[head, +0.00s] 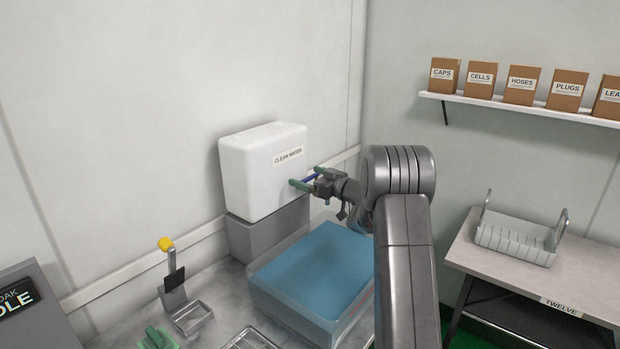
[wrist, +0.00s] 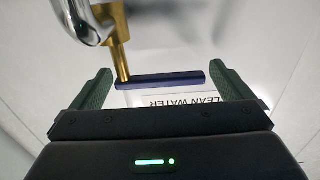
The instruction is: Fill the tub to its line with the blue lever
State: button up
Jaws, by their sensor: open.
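The blue lever (wrist: 160,80) lies between the two open green fingers of my gripper (wrist: 160,88) in the wrist view, with a visible gap to each finger. It is joined to a brass stem (wrist: 121,50) beside a chrome spout (wrist: 82,18). In the head view my gripper (head: 303,180) is in front of the white CLEAN WATER tank (head: 250,175), and the blue lever (head: 313,176) shows by its fingers. The clear tub (head: 290,313) below holds blue water. Its fill line is not distinguishable, and my arm hides its right side.
The tank stands on a grey block (head: 265,235). A yellow-topped stand (head: 174,280) and a green item (head: 156,338) are left of the tub. A white rack (head: 515,240) sits on the right table (head: 590,285). A shelf (head: 520,107) holds several labelled boxes.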

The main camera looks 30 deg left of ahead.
jog(key=shift+c, duration=0.2)
jog(key=c, duration=1.3)
jog(key=shift+c, duration=0.2)
